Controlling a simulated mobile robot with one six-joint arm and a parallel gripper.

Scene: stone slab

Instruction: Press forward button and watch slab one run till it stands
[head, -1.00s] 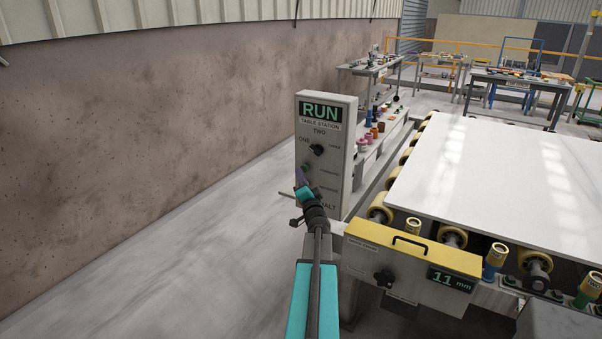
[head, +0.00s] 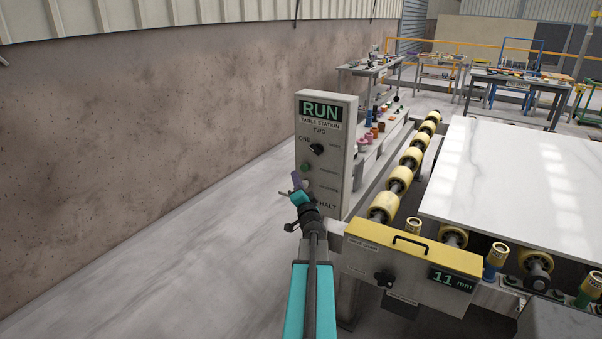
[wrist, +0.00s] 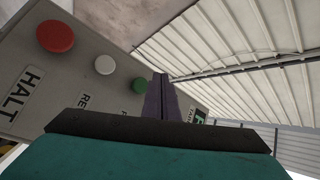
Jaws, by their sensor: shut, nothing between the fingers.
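The grey control post (head: 345,165) stands left of the roller table, its lit display (head: 320,111) reading RUN. A black selector knob (head: 316,149) sits below, seemingly turned toward ONE. The green forward button (head: 305,167) is under it; it also shows in the wrist view (wrist: 138,85), beside the white (wrist: 105,65) and red (wrist: 55,37) buttons. My gripper (head: 296,179) is shut and empty, its purple fingers in front of the post, just below and left of the green button and apart from it. The white veined slab (head: 500,185) lies on the rollers, right of the post.
A row of yellow rollers (head: 398,181) is bare along the slab's left edge. A yellow-topped box (head: 413,249) with an 11 mm readout stands at the table's near end. Workbenches (head: 520,80) are at the back. The floor left of the post is clear.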

